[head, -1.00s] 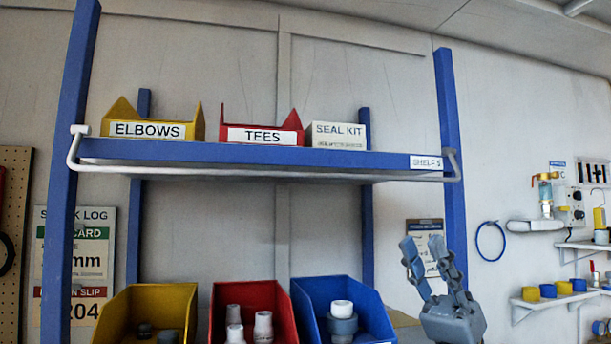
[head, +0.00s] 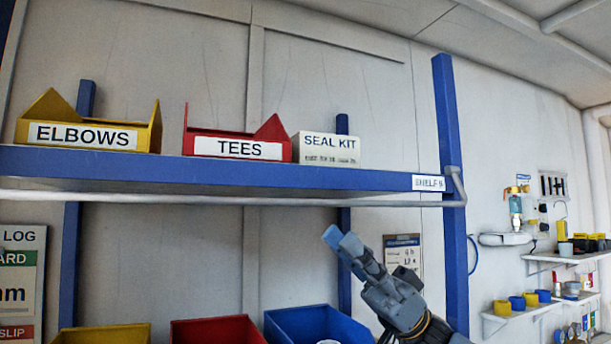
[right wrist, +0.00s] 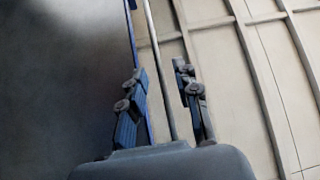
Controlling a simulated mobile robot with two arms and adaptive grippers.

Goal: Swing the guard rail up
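The guard rail (head: 220,200) is a thin light-grey bar along the front of the blue shelf (head: 200,172), hanging just below its front edge. Its bent right end (head: 456,186) meets the right post. My right gripper (head: 336,238) is below the rail towards its right half, fingers pointing up and left. In the right wrist view the fingers (right wrist: 160,98) are open, and the rail (right wrist: 155,45) runs lengthwise through the gap between them. I see no contact with it. The rail's left end is out of view. My left gripper is not in view.
On the shelf stand a yellow ELBOWS bin (head: 90,128), a red TEES bin (head: 236,140) and a white SEAL KIT box (head: 328,149). Yellow, red and blue bins (head: 315,322) stand below. The right blue post (head: 452,120) is close to my right arm.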

